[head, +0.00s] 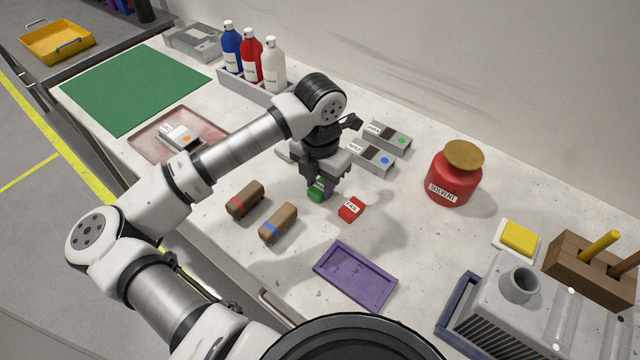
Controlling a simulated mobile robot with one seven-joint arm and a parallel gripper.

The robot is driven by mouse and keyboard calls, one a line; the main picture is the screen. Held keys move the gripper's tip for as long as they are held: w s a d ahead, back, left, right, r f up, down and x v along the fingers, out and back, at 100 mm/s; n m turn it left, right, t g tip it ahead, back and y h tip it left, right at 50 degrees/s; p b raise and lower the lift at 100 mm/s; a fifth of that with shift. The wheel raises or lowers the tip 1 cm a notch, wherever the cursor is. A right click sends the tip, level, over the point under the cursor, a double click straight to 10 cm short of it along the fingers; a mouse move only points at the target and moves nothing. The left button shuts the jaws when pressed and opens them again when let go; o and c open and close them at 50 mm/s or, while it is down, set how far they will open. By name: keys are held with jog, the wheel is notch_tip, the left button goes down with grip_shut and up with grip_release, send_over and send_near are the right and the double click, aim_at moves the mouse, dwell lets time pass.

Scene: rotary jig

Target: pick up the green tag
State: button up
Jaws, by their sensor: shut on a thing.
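The green tag (316,195) is a small green block with a pale label on the white bench, near the middle of the head view. My gripper (322,184) points down over it and is shut on it. The fingers and palm hide part of the tag's top and far side. I cannot tell whether it touches the bench or is slightly raised. A red tag marked FAIL (351,209) lies just to the right, apart from the gripper.
A purple tray (356,275) lies empty in front. A red solvent jar (453,179) stands right. A green mat (135,88) at back left is clear.

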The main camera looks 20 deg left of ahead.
aim_at(319, 186)
notch_tip(319, 186, up, 20)
jog(key=b, duration=0.3)
jog(key=shift+f, duration=0.15)
jog(key=shift+a, duration=0.1)
